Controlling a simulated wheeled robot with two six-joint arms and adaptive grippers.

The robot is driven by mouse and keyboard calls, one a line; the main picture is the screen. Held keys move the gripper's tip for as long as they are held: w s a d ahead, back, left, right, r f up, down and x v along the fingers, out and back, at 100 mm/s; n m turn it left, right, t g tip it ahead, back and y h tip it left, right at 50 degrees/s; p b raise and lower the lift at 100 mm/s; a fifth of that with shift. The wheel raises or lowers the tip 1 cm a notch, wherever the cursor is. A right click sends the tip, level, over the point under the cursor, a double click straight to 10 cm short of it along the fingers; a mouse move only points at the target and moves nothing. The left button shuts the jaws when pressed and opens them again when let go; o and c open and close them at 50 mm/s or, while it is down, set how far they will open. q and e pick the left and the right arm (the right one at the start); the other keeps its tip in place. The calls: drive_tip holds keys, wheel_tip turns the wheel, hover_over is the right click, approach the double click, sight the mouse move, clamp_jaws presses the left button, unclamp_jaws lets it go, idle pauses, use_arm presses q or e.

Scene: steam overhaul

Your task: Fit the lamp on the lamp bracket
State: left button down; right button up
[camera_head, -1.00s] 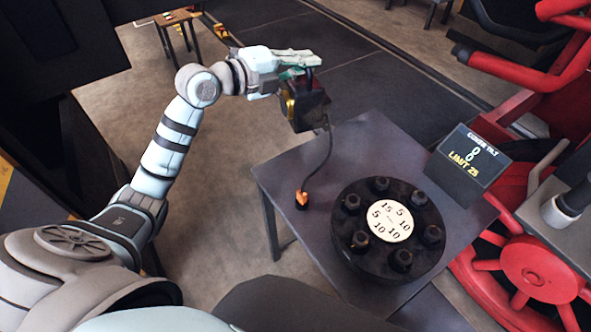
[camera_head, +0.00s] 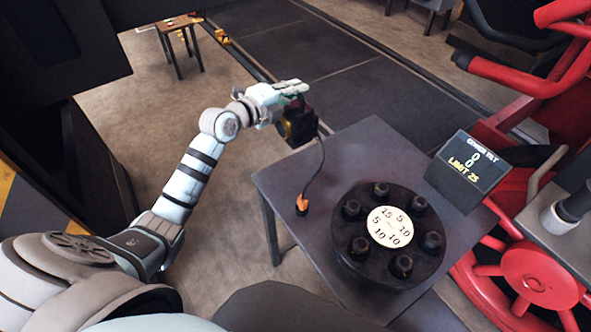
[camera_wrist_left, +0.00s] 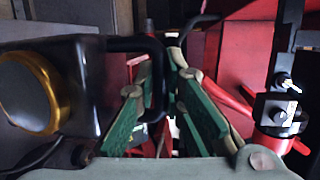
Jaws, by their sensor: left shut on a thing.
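The lamp (camera_head: 297,127) is a black box with a brass ring, held in the air just beyond the back left edge of the table. In the left wrist view the lamp (camera_wrist_left: 78,85) fills the left side, its gold-rimmed lens facing left. My left gripper (camera_head: 292,92) is shut on the lamp's black handle. The green-padded fingers (camera_wrist_left: 165,85) show on either side of that handle (camera_wrist_left: 148,48) in the left wrist view. I cannot pick out the lamp bracket with certainty. My right gripper is not in view.
A dark cable runs from the lamp to an orange-topped plug (camera_head: 302,203) on the grey table (camera_head: 290,175). A black round weight disc (camera_head: 350,265) with several knobs and a tilt display (camera_head: 467,168) stand right of it. Red machinery (camera_head: 530,275) fills the right side.

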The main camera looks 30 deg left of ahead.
sight(294, 135)
use_arm(q)
wheel_tip(294, 135, down, 8)
drive_tip(key=shift+f, duration=0.15)
wheel_tip(294, 135, down, 6)
drive_tip(key=b, duration=0.4)
drive_tip(key=shift+f, duration=0.25)
wheel_tip(294, 135, down, 4)
drive_tip(key=b, duration=0.2)
drive_tip(key=shift+f+b, duration=0.15)
drive_tip(key=shift+b, duration=0.15)
drive_tip(key=c, duration=2.1)
unclamp_jaws()
drive_tip(key=shift+f, duration=0.15)
drive_tip(key=o, duration=0.4)
